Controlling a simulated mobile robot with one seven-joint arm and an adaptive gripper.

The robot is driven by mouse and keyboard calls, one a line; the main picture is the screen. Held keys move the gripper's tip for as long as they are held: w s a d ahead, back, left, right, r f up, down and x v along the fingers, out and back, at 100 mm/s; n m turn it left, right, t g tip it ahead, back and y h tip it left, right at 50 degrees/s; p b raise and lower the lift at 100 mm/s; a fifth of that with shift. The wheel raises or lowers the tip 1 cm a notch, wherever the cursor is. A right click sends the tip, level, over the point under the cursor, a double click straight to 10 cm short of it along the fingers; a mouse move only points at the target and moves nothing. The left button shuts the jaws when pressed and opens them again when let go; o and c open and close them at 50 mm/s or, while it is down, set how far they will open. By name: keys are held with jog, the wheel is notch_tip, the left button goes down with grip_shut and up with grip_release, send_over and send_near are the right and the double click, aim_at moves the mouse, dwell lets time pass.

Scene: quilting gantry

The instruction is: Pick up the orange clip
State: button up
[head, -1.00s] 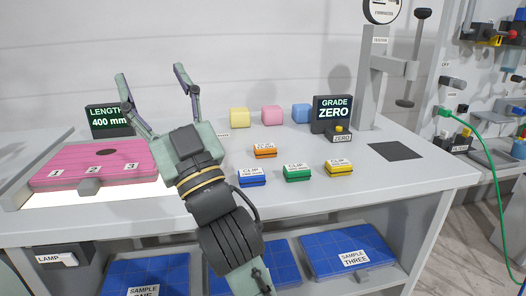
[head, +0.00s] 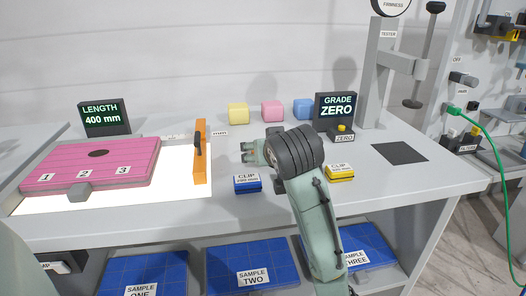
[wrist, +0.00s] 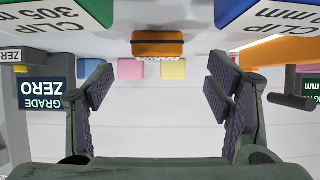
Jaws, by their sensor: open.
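The orange clip (wrist: 158,46) shows in the wrist view at the top middle, just beyond my fingertips and centred between them. It rests on the bench. In the head view it is hidden behind my arm. My gripper (wrist: 160,82) is open and empty, with a finger on either side. In the head view my gripper (head: 249,151) is low over the bench, behind the blue clip (head: 247,183). The green clip (wrist: 68,14) shows at the top left of the wrist view and the blue clip (wrist: 268,20) at the top right.
A yellow clip (head: 340,172) sits right of my arm. Yellow (head: 238,113), pink (head: 272,110) and blue (head: 303,109) blocks stand behind. An orange bar (head: 200,165) stands left, beside a pink pad (head: 90,165). A grade display (head: 336,105) and tester post (head: 373,80) stand right.

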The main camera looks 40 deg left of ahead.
jog(key=shift+p+x, duration=0.65)
jog(key=shift+x, duration=2.25)
jog(key=shift+w+r, duration=0.15)
jog(key=shift+w, duration=0.05)
jog(key=shift+c, duration=0.5)
jog(key=c, duration=1.1)
